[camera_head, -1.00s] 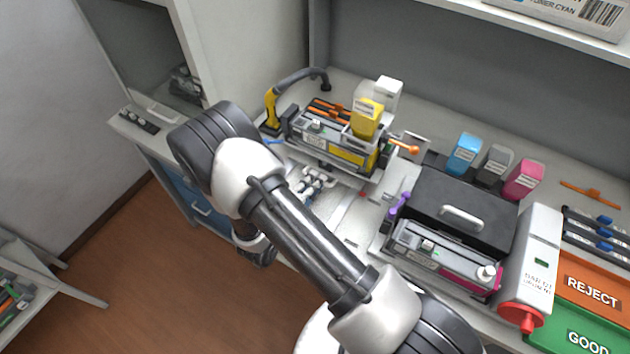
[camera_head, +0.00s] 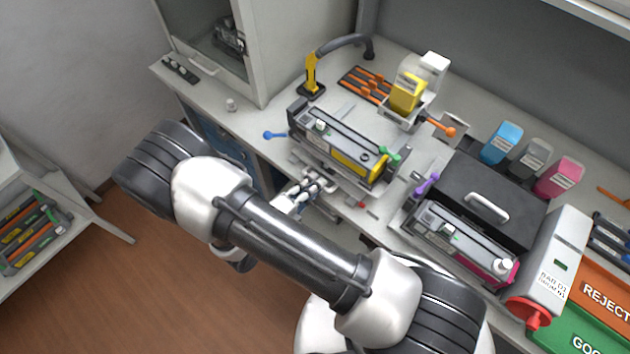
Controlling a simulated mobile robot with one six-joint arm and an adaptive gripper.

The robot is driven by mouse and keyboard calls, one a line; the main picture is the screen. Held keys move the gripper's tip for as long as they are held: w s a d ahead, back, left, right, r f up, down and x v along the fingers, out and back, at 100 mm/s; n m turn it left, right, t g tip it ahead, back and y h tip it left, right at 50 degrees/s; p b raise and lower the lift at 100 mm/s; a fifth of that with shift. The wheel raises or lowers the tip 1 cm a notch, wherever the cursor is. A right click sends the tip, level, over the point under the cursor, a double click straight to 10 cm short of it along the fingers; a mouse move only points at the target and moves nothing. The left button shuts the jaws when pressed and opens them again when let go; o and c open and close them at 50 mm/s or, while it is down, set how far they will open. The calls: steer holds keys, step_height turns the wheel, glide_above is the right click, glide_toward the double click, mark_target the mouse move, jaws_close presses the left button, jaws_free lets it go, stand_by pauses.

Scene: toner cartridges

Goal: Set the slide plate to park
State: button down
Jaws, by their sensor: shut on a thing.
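The slide plate (camera_head: 345,183) is a light grey plate at the front of the bench, and it carries a dark grey cartridge (camera_head: 318,133) with a yellow label. The plate stands out in front of the yellow toner bottle (camera_head: 407,95) and its holder, toward the bench's front edge. My gripper (camera_head: 314,184) is at the plate's front side, low beside the cartridge. It is shut on what looks like the plate's front handle; the grip itself is small and partly hidden.
A blue-tipped lever (camera_head: 275,134) is left of the cartridge, and an orange-tipped lever (camera_head: 447,131) is behind it. A purple lever (camera_head: 428,183) and a black box (camera_head: 490,190) stand to the right.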

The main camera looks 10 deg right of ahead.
steer(key=c, duration=2)
jaws_free()
steer(key=shift+s+a, duration=0.2)
steer(key=shift+a, duration=0.1)
steer(key=shift+d, duration=0.1)
steer(key=v, duration=1.2)
